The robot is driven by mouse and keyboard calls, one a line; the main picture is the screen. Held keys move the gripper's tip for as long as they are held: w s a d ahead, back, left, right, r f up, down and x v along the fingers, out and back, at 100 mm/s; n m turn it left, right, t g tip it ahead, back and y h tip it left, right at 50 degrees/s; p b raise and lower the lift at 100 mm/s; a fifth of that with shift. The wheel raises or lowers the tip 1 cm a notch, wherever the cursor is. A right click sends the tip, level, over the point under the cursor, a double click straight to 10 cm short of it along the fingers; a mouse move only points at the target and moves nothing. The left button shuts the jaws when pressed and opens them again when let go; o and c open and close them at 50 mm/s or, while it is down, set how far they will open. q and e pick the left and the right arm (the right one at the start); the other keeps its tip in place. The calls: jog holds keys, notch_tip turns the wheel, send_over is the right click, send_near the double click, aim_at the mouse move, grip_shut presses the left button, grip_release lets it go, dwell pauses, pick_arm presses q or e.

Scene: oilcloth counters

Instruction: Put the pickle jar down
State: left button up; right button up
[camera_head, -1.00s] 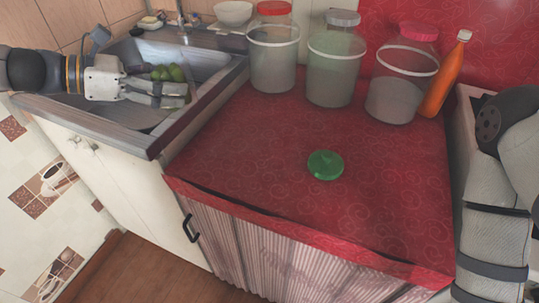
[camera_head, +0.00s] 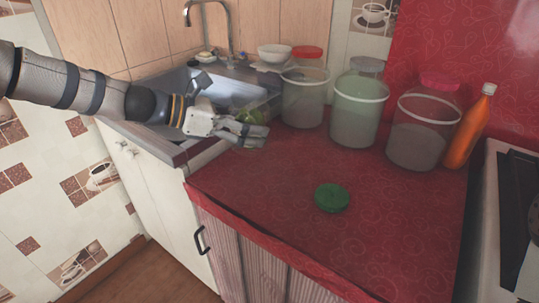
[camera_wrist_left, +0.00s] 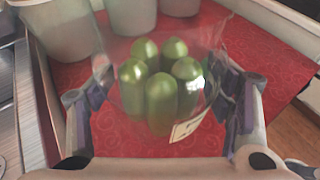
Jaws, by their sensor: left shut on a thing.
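The pickle jar (camera_wrist_left: 165,85) is clear, with several green pickles inside and a pale label low on its side. My left gripper (camera_wrist_left: 160,110) is shut around it in the left wrist view, with red counter behind and below. In the head view my left gripper (camera_head: 255,133) is at the left edge of the red counter (camera_head: 290,190), by the sink. The jar (camera_head: 250,117) is mostly hidden there, showing as a green patch behind the fingers. A green lid (camera_head: 331,197) lies on the counter. My right gripper is not in view.
Three large canisters (camera_head: 303,95) (camera_head: 358,108) (camera_head: 421,130) stand along the back, with an orange bottle (camera_head: 469,128) at their right. The sink (camera_head: 220,85) is at the left and a stove (camera_head: 510,215) at the right. The counter around the lid is clear.

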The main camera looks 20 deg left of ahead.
pick_arm(q)
jog(key=w+f, duration=0.1)
jog(key=f, duration=0.1)
jog(key=w+d+f, duration=0.1)
jog(key=f, duration=0.1)
jog(key=w+d+f+b, duration=0.1)
jog(key=w+f, duration=0.1)
jog(key=shift+d+f, duration=0.1)
jog(key=shift+d, duration=0.05)
jog(key=shift+w+d+f+b, duration=0.1)
jog(key=shift+w+f+b, duration=0.1)
jog(key=shift+f, duration=0.65)
jog(key=shift+w+d+f+b, duration=0.1)
jog(key=shift+f+b, duration=0.1)
jog(key=shift+f, duration=0.65)
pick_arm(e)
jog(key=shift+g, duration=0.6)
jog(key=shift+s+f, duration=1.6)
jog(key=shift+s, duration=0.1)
pick_arm(q)
jog(key=shift+f, duration=0.2)
jog(key=o, duration=2)
jog(key=shift+f, duration=0.1)
jog(key=shift+c, duration=0.2)
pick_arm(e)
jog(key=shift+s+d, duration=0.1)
